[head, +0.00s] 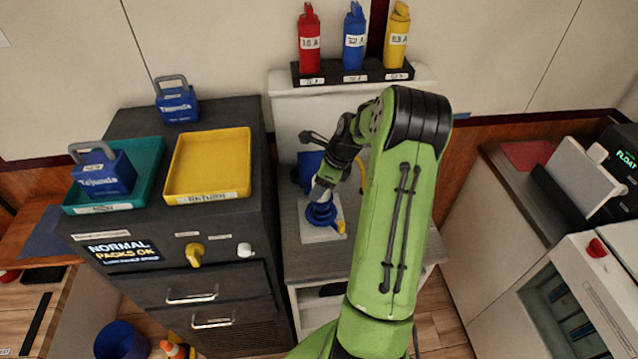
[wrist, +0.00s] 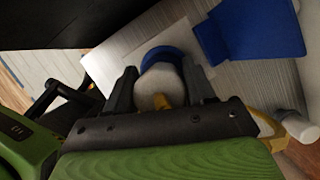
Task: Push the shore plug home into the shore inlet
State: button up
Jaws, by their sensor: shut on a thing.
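My gripper (head: 324,188) points down over the low grey cabinet and is shut on the shore plug. The plug's pale grey round body shows between the two dark fingers in the wrist view (wrist: 160,80), with a bit of yellow near it. The blue round shore inlet (head: 321,214) sits on a white plate (head: 322,236) right below the gripper. A blue ring (wrist: 165,54) shows just beyond the plug in the wrist view. The plug lines up roughly over the ring; how deep it sits is hidden by the plug and fingers.
A blue panel (wrist: 252,28) stands beside the plate. To the left, a dark cabinet carries a yellow tray (head: 208,164) and a teal tray (head: 146,165) with a blue pack (head: 105,174). Red, blue and yellow bottles stand in a rack (head: 352,75) behind.

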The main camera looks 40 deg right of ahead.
jog(key=shift+f+b, duration=1.25)
jog(key=shift+f, duration=1.1)
jog(key=o, duration=1.5)
jog(key=p+v, duration=0.2)
jog(key=v, duration=1.4)
jog(key=shift+f+p, duration=0.1)
jog(key=shift+p, duration=0.25)
